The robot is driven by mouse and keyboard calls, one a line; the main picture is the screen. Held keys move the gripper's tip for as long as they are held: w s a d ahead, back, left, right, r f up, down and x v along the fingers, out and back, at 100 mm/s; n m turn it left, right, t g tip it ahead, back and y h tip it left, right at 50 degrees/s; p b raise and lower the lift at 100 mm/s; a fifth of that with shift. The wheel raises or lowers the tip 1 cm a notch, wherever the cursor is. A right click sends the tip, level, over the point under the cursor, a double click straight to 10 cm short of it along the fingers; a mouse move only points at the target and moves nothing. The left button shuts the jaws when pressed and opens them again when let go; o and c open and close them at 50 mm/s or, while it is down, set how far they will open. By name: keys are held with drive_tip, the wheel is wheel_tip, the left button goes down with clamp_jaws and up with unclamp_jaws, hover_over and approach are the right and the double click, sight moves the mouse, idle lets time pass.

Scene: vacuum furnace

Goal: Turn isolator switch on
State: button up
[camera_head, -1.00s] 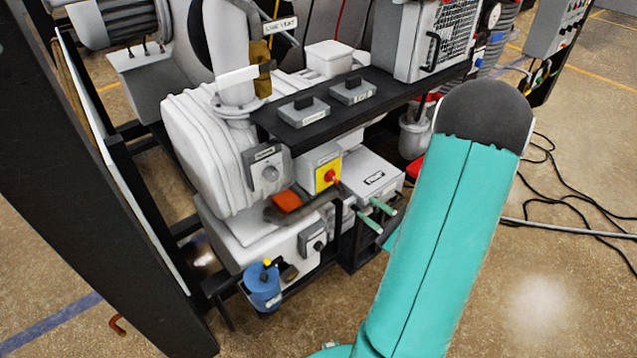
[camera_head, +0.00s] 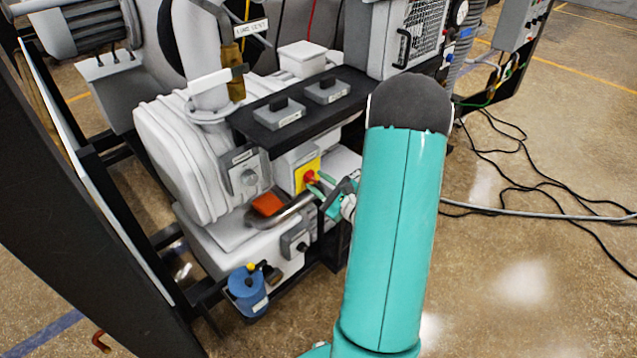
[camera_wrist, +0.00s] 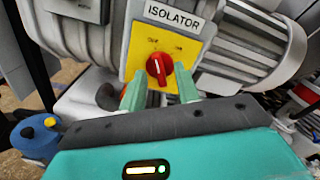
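The isolator switch is a red rotary knob on a yellow plate; the knob (camera_wrist: 159,68) shows in the wrist view under an ISOLATOR label (camera_wrist: 172,15). Its handle stands near upright with a white mark; the small lettering above it is hard to read. In the head view the switch (camera_head: 309,176) sits on a pale box below the black shelf. My gripper (camera_wrist: 161,88) is open, its two green fingers apart just below and to either side of the knob, holding nothing. My gripper (camera_head: 318,184) also shows in the head view, close in front of the switch.
A grey switch box (camera_head: 245,175) and an orange-red part (camera_head: 267,204) lie left of the isolator. The black shelf (camera_head: 300,112) overhangs it. A blue container (camera_head: 248,289) stands lower left. Black cables (camera_head: 520,170) lie on the floor at right.

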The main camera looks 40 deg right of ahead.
drive_tip(key=shift+w, duration=0.25)
drive_tip(key=shift+c, duration=0.2)
clamp_jaws()
drive_tip(key=shift+m, duration=0.3)
drive_tip(key=m, duration=0.5)
drive_tip(key=shift+m, duration=0.4)
drive_tip(key=m, duration=0.5)
drive_tip(key=shift+m, duration=0.3)
